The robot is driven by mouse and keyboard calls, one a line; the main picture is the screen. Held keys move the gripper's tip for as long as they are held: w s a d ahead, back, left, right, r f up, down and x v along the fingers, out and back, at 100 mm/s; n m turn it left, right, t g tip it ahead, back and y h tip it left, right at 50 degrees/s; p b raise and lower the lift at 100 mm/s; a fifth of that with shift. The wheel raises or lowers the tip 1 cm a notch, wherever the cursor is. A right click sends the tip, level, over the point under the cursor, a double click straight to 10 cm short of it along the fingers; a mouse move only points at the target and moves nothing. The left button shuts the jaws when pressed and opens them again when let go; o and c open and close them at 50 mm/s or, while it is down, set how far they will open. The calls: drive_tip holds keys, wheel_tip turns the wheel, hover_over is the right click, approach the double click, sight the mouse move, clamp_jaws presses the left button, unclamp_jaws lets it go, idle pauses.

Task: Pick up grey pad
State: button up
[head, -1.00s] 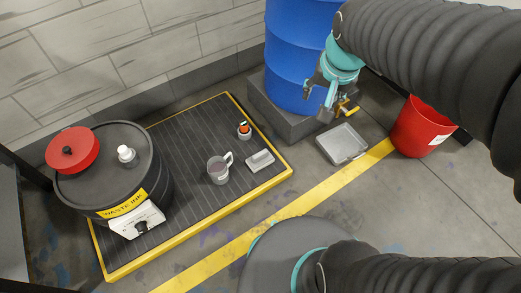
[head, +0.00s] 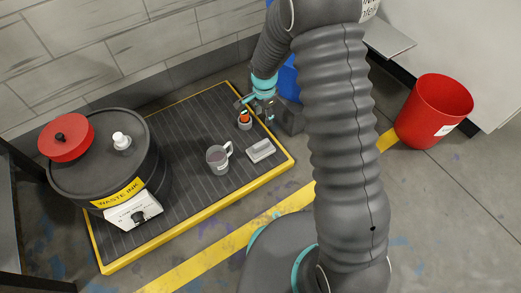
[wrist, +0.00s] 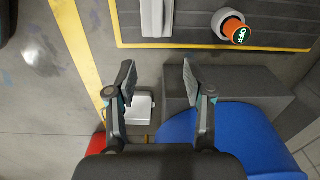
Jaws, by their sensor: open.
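The grey pad (head: 261,151) is a small light block with a raised ridge. It lies on the dark ribbed mat (head: 190,122) near its right yellow edge. In the wrist view the pad (wrist: 157,18) is at the top, ahead of the fingers and roughly in line with the gap between them. My gripper (head: 257,105) is behind the pad, near the orange-topped item (head: 245,119). In the wrist view my gripper (wrist: 158,78) is open and empty, its fingers apart.
A grey mug (head: 218,160) stands left of the pad. A black waste ink drum (head: 75,185) is at the far left. A metal tray (wrist: 143,105) and a red bin (head: 432,110) are nearby.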

sight(261, 143)
drive_tip(key=shift+m, duration=0.3)
drive_tip(key=f, duration=0.8)
drive_tip(key=a+f+b, duration=0.1)
drive_tip(key=f, duration=0.3)
drive_tip(key=shift+f, duration=0.2)
drive_tip(key=shift+s+d+f+b, duration=0.1)
drive_tip(key=shift+s+f+b, duration=0.15)
drive_tip(key=shift+f, duration=1.1)
drive_tip(key=shift+s+f+b, duration=0.15)
drive_tip(key=shift+f+b, duration=0.05)
drive_tip(key=shift+f, duration=1.1)
clamp_jaws()
